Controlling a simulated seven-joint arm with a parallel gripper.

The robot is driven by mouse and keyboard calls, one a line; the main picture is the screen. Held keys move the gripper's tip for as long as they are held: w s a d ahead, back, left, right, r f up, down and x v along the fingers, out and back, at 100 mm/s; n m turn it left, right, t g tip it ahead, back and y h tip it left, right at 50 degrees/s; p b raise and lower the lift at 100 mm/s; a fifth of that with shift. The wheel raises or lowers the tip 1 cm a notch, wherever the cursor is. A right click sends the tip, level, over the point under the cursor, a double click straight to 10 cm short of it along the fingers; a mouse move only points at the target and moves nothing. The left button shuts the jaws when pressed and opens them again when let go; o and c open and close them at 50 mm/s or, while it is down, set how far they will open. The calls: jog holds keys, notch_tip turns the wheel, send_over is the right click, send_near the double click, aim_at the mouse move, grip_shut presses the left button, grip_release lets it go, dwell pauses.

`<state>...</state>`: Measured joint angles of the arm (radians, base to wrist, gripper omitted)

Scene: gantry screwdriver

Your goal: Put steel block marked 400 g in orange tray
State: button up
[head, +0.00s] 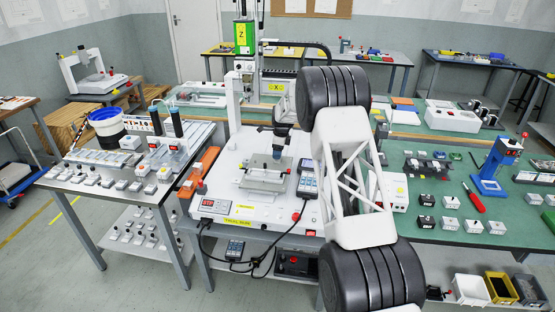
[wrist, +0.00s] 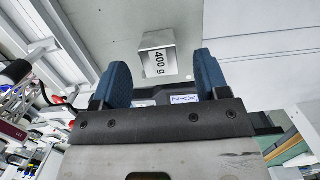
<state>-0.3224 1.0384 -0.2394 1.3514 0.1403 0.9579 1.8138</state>
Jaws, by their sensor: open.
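The steel block marked 400 g (wrist: 157,60) shows in the wrist view, its label upside down, on a pale surface beyond my fingertips. My gripper (wrist: 162,75) is open, with one blue finger on each side of the block in the picture. I see no contact with the block. In the head view my gripper (head: 277,152) points down over the grey plate of the white gantry machine; I cannot make out the block there. A long orange tray (head: 209,160) lies along the left side of the machine, with small things on or beside it.
The white gantry machine (head: 240,208) has an upright column behind my gripper. A handheld pendant (head: 308,184) stands to the right. A left table (head: 65,183) carries several small blocks and a blue-rimmed bucket (head: 105,122). A green bench (head: 455,235) lies right.

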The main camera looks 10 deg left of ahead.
jog(key=shift+a+f, duration=0.15)
jog(key=shift+f, duration=1.15)
grip_shut()
jog(key=shift+r, duration=0.15)
jog(key=shift+r, duration=4.9)
